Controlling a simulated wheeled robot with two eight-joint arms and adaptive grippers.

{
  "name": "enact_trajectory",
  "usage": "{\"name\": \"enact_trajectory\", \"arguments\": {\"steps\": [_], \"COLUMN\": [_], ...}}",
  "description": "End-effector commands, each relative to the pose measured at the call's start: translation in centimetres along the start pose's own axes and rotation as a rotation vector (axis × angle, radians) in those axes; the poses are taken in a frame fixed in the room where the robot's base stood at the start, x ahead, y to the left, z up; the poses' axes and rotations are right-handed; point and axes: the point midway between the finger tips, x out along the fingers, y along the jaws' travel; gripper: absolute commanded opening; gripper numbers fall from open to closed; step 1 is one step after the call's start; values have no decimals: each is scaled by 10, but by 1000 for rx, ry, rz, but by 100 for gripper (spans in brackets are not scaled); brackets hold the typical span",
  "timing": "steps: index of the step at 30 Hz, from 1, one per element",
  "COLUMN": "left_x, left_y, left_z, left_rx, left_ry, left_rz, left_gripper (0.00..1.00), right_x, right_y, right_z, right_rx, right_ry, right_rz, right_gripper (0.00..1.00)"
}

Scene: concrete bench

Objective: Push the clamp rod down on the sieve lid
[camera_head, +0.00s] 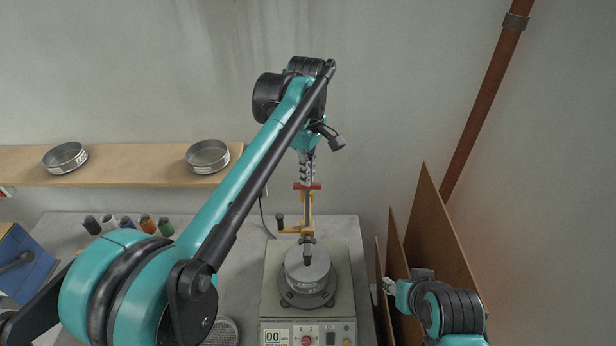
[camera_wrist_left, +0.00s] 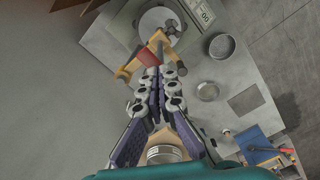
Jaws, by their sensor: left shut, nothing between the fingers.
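The sieve shaker (camera_head: 343,270) stands on the bench with a round grey sieve stack and lid (camera_head: 305,262) on top. Behind the lid rises a yellow clamp frame (camera_head: 289,230) with a red crosspiece (camera_head: 298,187) at its top. The dark clamp rod (camera_head: 308,239) is upright above the lid's middle; whether it touches the lid is unclear. My left gripper (camera_head: 307,180) is shut and empty, pointing down at the red crosspiece. In the left wrist view its fingers (camera_wrist_left: 159,72) are beside the red crosspiece (camera_wrist_left: 148,57). My right gripper (camera_head: 388,286) is low at the right, its opening too small to judge.
Two sieves lie on the wooden shelf (camera_head: 130,166) at the back left. Brown boards (camera_head: 440,240) lean at the right of the shaker. The bench between bottles and shaker looks clear.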

Motion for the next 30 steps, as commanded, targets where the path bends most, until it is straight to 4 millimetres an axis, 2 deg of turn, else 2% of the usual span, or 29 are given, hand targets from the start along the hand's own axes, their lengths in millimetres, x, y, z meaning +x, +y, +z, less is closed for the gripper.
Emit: {"name": "enact_trajectory", "arguments": {"steps": [30], "left_x": [37], "left_y": [0], "left_z": [0], "left_rx": [0], "left_ry": [0], "left_rz": [0], "left_gripper": [0], "right_x": [19], "right_y": [0], "right_z": [14], "right_rx": [0], "right_ry": [0], "right_rz": [0], "right_gripper": [40]}}
